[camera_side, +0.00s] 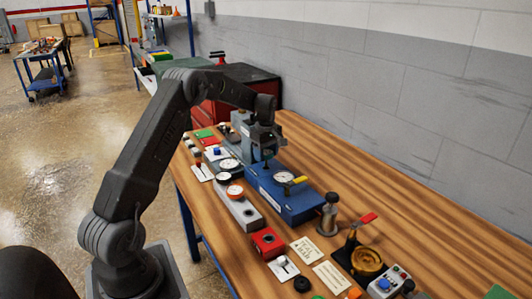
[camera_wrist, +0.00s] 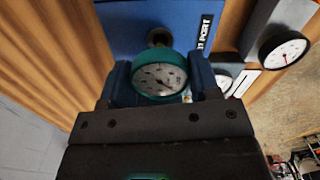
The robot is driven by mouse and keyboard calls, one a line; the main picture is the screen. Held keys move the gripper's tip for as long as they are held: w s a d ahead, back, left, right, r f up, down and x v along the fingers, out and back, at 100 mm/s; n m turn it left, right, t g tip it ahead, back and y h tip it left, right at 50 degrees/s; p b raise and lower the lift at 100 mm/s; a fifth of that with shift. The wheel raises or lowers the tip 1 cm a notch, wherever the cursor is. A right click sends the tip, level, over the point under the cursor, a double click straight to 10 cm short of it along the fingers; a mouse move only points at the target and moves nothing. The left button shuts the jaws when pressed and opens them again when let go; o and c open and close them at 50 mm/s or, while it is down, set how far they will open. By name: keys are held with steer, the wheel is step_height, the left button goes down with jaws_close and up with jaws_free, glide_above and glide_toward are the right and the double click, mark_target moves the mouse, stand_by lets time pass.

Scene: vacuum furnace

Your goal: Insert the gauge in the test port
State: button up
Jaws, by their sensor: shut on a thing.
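The gauge (camera_wrist: 160,80), with a teal rim and a white dial, sits between the fingers of my gripper (camera_wrist: 162,88) in the wrist view. My gripper is shut on it, with the dial facing the wrist camera. Just beyond the gauge's rim is the round, dark test port (camera_wrist: 159,37) on a blue unit (camera_wrist: 120,25) with a partly seen label ending in "PORT". I cannot tell whether the gauge's stem touches the port. In the side view my gripper (camera_side: 266,152) is low over the blue unit (camera_side: 300,203); the held gauge is mostly hidden there.
A white dial with a yellow handle (camera_side: 298,180) is on the blue unit. A grey block (camera_side: 240,208) with an orange-marked dial stands in front. The bench's back right is clear.

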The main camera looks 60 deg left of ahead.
mark_target(266, 166)
steer(key=shift+f, duration=0.45)
steer(key=shift+f, duration=0.35)
steer(key=shift+f, duration=0.45)
stand_by(0.4)
steer(key=shift+f, duration=0.35)
steer(key=shift+f, duration=0.25)
stand_by(0.7)
steer(key=o, duration=1.3)
steer(key=shift+r, duration=3)
